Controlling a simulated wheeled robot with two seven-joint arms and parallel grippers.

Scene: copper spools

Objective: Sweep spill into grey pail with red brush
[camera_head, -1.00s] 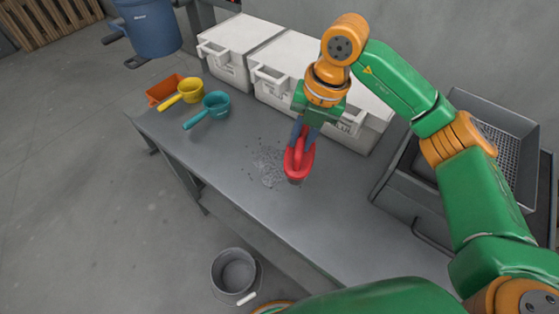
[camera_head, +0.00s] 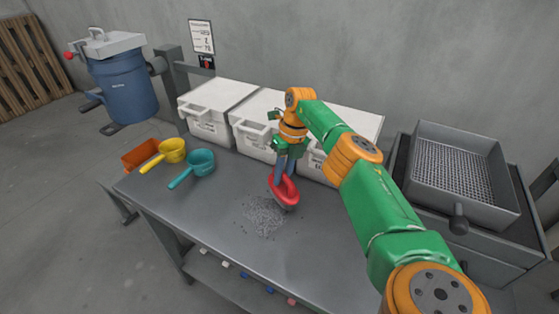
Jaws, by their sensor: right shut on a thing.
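A red brush (camera_head: 284,190) is held by my right gripper (camera_head: 283,172), which is shut on it. The brush is at the right edge of the spill, and I cannot tell whether its bristles touch the table. The spill (camera_head: 263,217) is a patch of small grey bits on the grey table (camera_head: 207,222), with a few bits scattered around it. The grey pail is not in view now. My left gripper is not in view.
White lidded bins (camera_head: 213,108) line the back of the table. A yellow scoop (camera_head: 171,151), a teal scoop (camera_head: 200,162) and an orange container (camera_head: 140,154) stand at the left. A blue barrel (camera_head: 125,88) is behind left. A mesh tray (camera_head: 458,173) is at the right.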

